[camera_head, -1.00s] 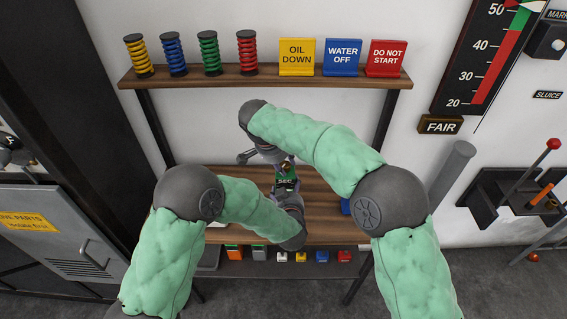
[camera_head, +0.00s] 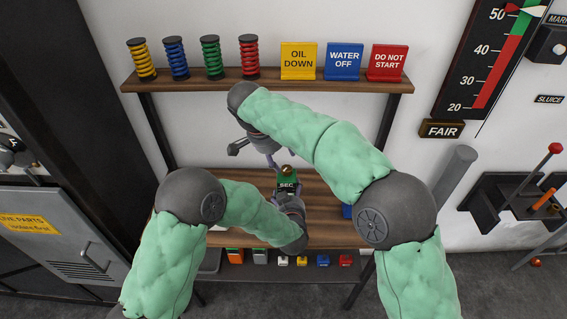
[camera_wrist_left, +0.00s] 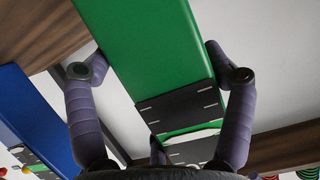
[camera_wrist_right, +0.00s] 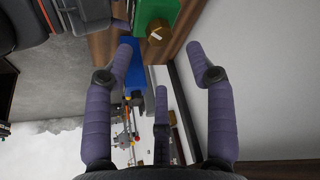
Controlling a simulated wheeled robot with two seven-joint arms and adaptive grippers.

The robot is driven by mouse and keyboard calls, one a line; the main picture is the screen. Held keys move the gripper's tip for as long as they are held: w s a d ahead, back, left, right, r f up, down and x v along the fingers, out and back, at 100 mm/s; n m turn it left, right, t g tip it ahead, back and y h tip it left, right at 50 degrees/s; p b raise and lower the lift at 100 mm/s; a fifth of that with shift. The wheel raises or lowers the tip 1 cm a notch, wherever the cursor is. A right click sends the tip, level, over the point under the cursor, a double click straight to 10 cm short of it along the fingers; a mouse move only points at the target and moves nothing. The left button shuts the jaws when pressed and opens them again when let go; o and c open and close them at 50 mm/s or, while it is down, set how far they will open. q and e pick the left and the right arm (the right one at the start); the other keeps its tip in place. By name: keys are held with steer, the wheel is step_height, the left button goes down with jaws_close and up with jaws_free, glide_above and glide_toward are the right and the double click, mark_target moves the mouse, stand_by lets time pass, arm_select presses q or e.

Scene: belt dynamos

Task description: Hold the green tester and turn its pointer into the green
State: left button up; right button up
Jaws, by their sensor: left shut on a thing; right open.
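The green tester (camera_head: 287,181) stands at the lower wooden shelf, with a dark "SEC" label on its front and a brass knob (camera_head: 287,169) on top. My left gripper (camera_wrist_left: 160,72) is shut on the tester, one finger on each side of its green body (camera_wrist_left: 150,40). My right gripper (camera_head: 256,156) is open and empty, behind and left of the knob in the head view. In the right wrist view the brass knob (camera_wrist_right: 158,32), with a pale line across it, lies beyond the open fingers (camera_wrist_right: 160,52). I cannot read the tester's pointer.
A blue tester (camera_wrist_left: 30,120) stands beside the green one; it also shows in the right wrist view (camera_wrist_right: 133,72). The upper shelf (camera_head: 270,84) holds several coloured springs and signs. Small coloured items (camera_head: 300,260) sit on the bottom shelf.

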arm_select(q)
steer(key=shift+s+f, duration=0.15)
steer(key=shift+f, duration=0.15)
arm_select(e)
steer(key=shift+v, duration=2.65)
arm_select(q)
steer(key=shift+a, duration=0.1)
steer(key=o, duration=1.6)
steer(key=shift+r, duration=0.1)
steer(key=shift+r, duration=0.1)
